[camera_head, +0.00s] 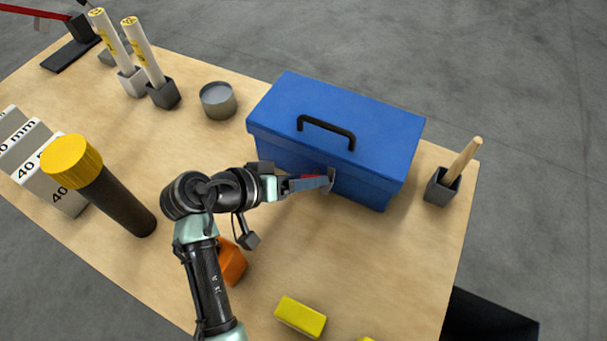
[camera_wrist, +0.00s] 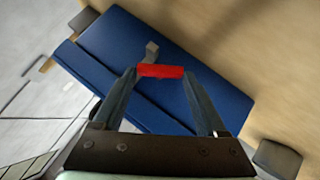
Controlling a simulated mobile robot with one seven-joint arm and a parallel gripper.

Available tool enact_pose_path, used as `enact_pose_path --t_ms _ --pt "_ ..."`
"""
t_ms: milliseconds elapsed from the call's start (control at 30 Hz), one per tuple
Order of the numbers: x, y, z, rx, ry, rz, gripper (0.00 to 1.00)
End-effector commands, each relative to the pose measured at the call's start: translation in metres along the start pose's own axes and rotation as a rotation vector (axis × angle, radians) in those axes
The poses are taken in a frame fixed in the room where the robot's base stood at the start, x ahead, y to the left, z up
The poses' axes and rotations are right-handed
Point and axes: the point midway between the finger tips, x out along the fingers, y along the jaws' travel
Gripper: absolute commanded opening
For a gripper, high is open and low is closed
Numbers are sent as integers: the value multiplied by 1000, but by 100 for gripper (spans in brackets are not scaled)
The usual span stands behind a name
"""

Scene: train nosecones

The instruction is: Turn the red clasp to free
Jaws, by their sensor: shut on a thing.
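The blue toolbox (camera_head: 350,110), with a black handle on its lid, stands closed on the table. The red clasp (camera_wrist: 161,71) is at its front and shows between my fingertips in the wrist view. In the head view a strip of red shows by my fingers. My gripper (camera_head: 322,182) reaches the box front from the left. In the wrist view my gripper (camera_wrist: 161,74) is shut on the red clasp, a fingertip at each end. A small grey piece (camera_wrist: 152,48) sits just beyond the clasp. My fingers partly hide the clasp in the head view.
A dark cup with a wooden stick (camera_head: 442,188) stands right of the box. A round grey tin (camera_head: 218,100) is behind left. A black tube with a yellow cap (camera_head: 120,200), an orange piece (camera_head: 232,264) and a yellow block (camera_head: 300,316) are nearer.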

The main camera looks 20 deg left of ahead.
Motion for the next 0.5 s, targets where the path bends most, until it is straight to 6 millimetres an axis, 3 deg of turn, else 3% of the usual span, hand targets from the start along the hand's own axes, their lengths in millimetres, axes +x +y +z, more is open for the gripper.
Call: enact_pose_path --t_ms 500 --pt "0 -2 -1 -62 4 63 19"
